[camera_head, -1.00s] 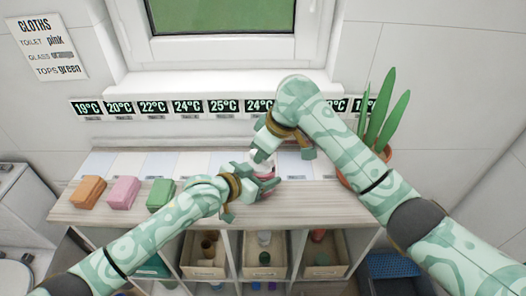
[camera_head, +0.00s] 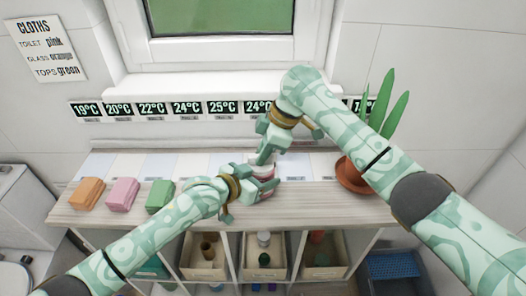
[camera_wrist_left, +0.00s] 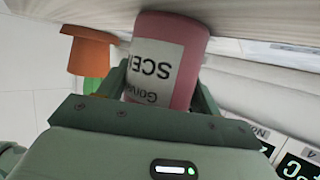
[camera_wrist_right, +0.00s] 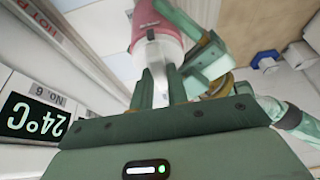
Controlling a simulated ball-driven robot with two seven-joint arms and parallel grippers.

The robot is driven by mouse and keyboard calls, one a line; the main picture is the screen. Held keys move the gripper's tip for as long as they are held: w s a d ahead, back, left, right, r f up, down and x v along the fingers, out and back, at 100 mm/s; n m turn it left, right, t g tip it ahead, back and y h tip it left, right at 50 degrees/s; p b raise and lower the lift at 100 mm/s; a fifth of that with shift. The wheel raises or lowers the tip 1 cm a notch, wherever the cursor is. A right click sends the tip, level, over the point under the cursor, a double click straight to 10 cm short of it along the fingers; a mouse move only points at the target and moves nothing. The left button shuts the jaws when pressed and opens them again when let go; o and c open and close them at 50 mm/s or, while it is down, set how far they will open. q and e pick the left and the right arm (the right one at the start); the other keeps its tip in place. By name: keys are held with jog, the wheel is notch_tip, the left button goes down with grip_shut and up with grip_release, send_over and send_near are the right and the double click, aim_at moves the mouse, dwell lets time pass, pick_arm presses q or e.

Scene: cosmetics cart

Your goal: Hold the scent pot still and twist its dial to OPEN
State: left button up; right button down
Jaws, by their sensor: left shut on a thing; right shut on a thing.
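The scent pot (camera_head: 264,172) is pink with a white label and stands near the middle of the counter, partly hidden by my grippers. Its label, upside down in the left wrist view (camera_wrist_left: 155,66), reads "SCE…". My left gripper (camera_head: 258,187) is shut around the pot's body, a finger on each side. My right gripper (camera_head: 266,157) comes from above and is shut on the pot's whitish top dial. In the right wrist view the pale dial (camera_wrist_right: 157,55) sits between the fingers, with the pink body (camera_wrist_right: 152,22) beyond. The dial's markings are not readable.
Orange (camera_head: 87,194), pink (camera_head: 122,194) and green (camera_head: 161,196) cloths lie on the counter (camera_head: 95,218) at left. A potted plant (camera_head: 352,178) stands right, close to my right arm. Temperature displays (camera_head: 187,108) line the back wall. Open cubbies with bins (camera_head: 203,270) are below.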

jog(key=shift+d, duration=0.15)
jog(key=c, duration=1.4)
grip_release()
jog(key=shift+o, duration=0.2)
jog(key=v, duration=1.2)
jog(key=shift+w, duration=0.1)
pick_arm(q)
jog(key=o, duration=1.3)
